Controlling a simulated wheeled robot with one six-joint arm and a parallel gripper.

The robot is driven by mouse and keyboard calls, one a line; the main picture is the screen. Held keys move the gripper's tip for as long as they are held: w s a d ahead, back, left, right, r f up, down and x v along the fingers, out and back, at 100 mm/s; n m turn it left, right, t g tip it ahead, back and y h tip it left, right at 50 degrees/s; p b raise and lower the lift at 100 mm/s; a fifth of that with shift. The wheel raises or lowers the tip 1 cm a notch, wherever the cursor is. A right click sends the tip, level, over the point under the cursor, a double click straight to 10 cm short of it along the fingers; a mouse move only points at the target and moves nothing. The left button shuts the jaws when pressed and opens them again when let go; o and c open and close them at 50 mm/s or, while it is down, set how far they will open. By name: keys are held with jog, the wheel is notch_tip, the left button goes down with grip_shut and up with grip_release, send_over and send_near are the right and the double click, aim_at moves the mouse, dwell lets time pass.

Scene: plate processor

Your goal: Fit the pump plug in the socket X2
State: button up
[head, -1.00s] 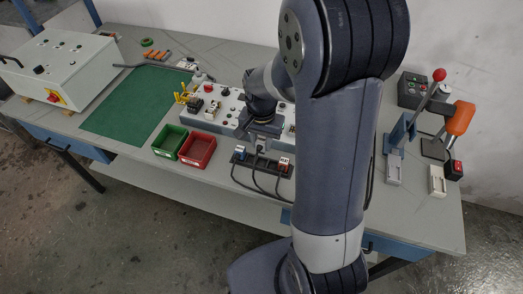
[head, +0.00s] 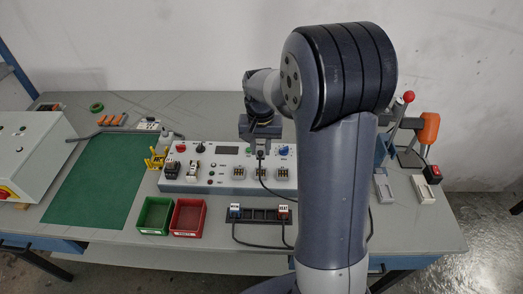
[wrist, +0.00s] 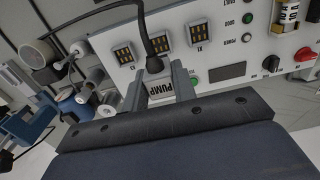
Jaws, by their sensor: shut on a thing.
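My gripper (head: 260,143) is shut on the pump plug (wrist: 160,88), whose white label reads PUMP in the wrist view. In the head view the dark plug (head: 260,154) hangs below the jaws, above the control panel, with its black cable trailing down to the right. Three sockets sit in a row on the panel. The middle one, apparently X2 (head: 260,173), lies close below the plug; it also shows in the wrist view (wrist: 160,44), beside the cable. The plug looks apart from the sockets. The gap between them is hard to judge.
The panel (head: 220,184) also carries knobs and lamps. In front are a plug rack (head: 258,214) with a blue-labelled plug and a red-labelled plug, a green bin (head: 155,215) and a red bin (head: 188,216). Lever devices (head: 400,125) stand at the right.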

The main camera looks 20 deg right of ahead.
jog(key=shift+f+b, duration=2.25)
jog(key=shift+f, duration=0.7)
jog(key=shift+f+b, duration=0.65)
jog(key=shift+f, duration=0.6)
jog(key=o, duration=1.1)
jog(key=shift+r, duration=0.1)
notch_tip(320, 180, up, 11)
jog(key=shift+f, duration=0.15)
